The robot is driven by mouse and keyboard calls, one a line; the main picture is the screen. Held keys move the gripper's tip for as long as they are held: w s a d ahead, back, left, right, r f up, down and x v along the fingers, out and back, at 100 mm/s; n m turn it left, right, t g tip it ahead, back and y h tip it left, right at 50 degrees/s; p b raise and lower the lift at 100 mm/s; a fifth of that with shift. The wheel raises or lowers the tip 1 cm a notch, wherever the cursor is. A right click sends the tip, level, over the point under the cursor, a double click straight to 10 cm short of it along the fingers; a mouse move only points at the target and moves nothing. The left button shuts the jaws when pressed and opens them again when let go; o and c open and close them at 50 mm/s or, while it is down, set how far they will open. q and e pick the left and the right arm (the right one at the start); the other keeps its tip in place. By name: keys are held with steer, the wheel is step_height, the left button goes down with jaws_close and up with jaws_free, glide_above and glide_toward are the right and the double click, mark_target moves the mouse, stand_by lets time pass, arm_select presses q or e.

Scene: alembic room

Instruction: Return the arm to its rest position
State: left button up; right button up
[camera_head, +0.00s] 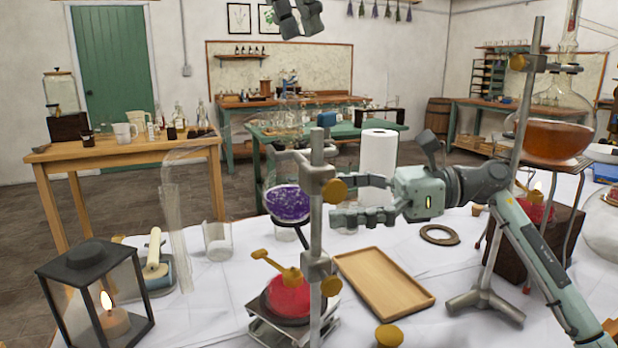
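My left gripper (297,20) hangs in at the top edge, left of the middle. Its two dark fingers are apart, with nothing between them, and its arm is outside the picture. My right arm comes in from the lower right corner. My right gripper (348,216) points left above the white-covered table (415,325), just right of a metal stand (316,225).
A wooden tray (382,284) lies below the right gripper. A flask of purple grains (287,203) and a red-filled vessel (290,297) are close to the stand. A paper roll (378,165) stands behind. A lantern (98,290) is front left; an amber flask (555,140) is right.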

mark_target(327, 113)
steer(key=d, duration=0.7)
steer(key=a, duration=1.1)
steer(key=shift+a+f, duration=0.15)
steer(key=shift+a, duration=0.2)
arm_select(q)
steer(key=x, duration=1.1)
steer(key=shift+f, duration=0.3)
arm_select(e)
steer(key=shift+a, duration=0.15)
arm_select(q)
steer(key=shift+d+f, duration=0.2)
steer(key=shift+f, duration=0.05)
steer(key=shift+w+n, duration=0.1)
steer(key=shift+n, duration=0.7)
arm_select(e)
steer(key=shift+f, duration=0.1)
arm_select(q)
steer(key=shift+n+t+y, duration=0.5)
steer(key=shift+n, duration=0.6)
steer(key=n+y, duration=0.1)
steer(key=n, duration=0.3)
steer(key=shift+d+n+t+y, duration=0.15)
steer(key=shift+n+t+y, duration=0.15)
steer(key=shift+n+y, duration=0.1)
